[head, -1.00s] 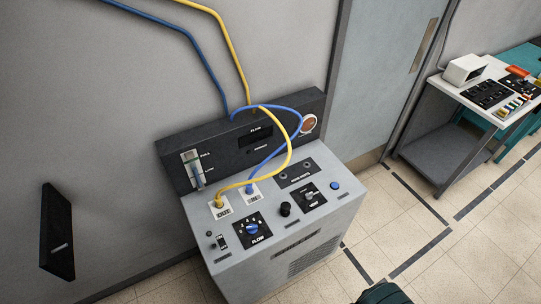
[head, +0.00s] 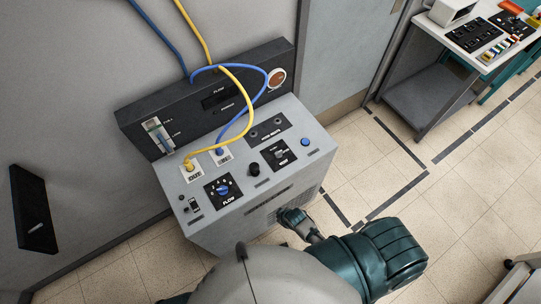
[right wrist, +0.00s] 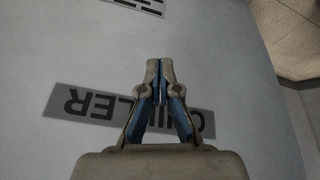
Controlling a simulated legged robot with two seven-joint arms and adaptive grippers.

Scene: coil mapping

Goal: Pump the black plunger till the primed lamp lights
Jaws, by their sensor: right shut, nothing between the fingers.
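The black plunger (head: 254,170) is a short round black knob on the sloped top of the grey chiller unit (head: 220,236), between the flow dial and a black switch plate. The primed lamp (head: 218,110) is a tiny spot beside its label on the dark back panel and looks unlit. My right gripper (head: 286,214) is in front of the chiller's front face, below and right of the plunger and apart from it. In the right wrist view the right gripper (right wrist: 160,64) has its fingertips together, empty, before the upside-down CHILLER label (right wrist: 120,112). My left gripper is out of view.
Yellow and blue hoses (head: 262,100) loop over the panel to the ports left of the plunger. A cart (head: 420,95) stands at the right.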

